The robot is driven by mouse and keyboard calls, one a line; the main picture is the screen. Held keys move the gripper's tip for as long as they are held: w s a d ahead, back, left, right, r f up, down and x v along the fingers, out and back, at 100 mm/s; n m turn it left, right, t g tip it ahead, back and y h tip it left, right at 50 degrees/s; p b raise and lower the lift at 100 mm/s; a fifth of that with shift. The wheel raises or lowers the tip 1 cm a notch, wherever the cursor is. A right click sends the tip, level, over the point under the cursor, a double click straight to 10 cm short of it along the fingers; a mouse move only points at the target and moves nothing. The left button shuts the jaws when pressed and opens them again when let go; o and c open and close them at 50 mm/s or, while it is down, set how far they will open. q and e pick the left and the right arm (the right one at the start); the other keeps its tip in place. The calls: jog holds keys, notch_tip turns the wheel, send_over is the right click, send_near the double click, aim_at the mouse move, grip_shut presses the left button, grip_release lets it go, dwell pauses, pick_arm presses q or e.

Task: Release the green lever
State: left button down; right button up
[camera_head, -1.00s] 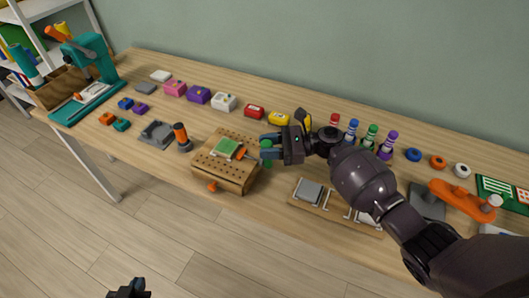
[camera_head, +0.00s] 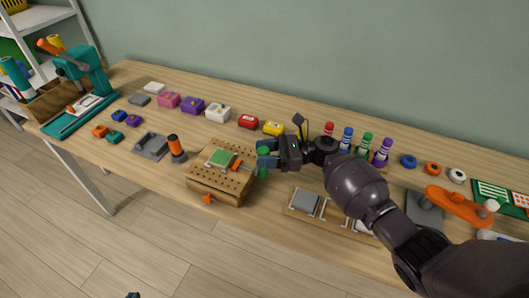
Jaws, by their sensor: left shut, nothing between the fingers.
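The green lever (camera_head: 263,173) stands at the right side of a wooden block with holes (camera_head: 215,190). A green square (camera_head: 221,158) lies on top of the block, with an orange piece (camera_head: 237,165) at its right edge. My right gripper (camera_head: 264,154) is at the lever, its fingers on either side of the green part and hiding some of it. Whether they press on it or stand clear is too small to tell. Only a dark tip of my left gripper (camera_head: 133,295) shows at the bottom edge, shut and empty, far from the block.
An orange-handled grey tool (camera_head: 175,148) stands left of the block. A board with a grey plate (camera_head: 305,201) lies to its right, under my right arm. A teal press (camera_head: 85,80) stands far left.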

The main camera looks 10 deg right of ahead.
jog(key=shift+o, duration=0.7)
jog(key=d, duration=1)
jog(key=shift+s+d+b, duration=0.35)
jog(key=shift+s+d, duration=0.05)
jog(key=shift+s, duration=0.05)
jog(key=shift+s+f, duration=0.1)
jog(key=shift+f, duration=0.05)
